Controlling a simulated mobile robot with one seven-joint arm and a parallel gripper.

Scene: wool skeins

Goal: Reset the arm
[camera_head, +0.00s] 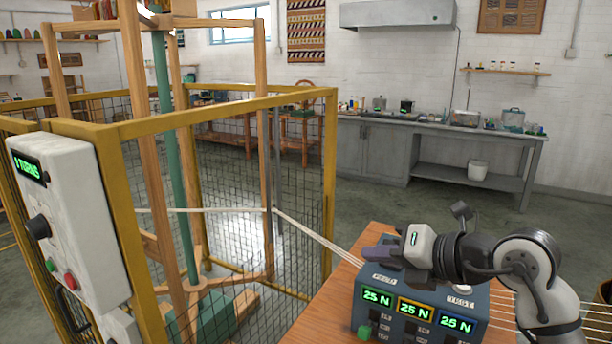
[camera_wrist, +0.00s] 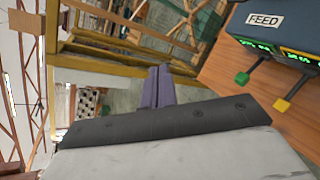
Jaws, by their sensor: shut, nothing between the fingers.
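My arm reaches in from the right in the head view. My gripper (camera_head: 374,254) points left, above the left part of a dark grey control box (camera_head: 475,300). Its purple fingers are together with nothing between them. They also show side by side in the wrist view (camera_wrist: 158,88), clear of the box.
The box stands on a wooden table (camera_head: 325,309). Pale yarn strands (camera_head: 320,240) run from the caged wooden winder frame (camera_head: 145,150) towards the box. A yellow-framed mesh fence (camera_head: 328,180) stands left of the table. A white panel (camera_head: 70,220) reads TURNS. Open floor lies behind.

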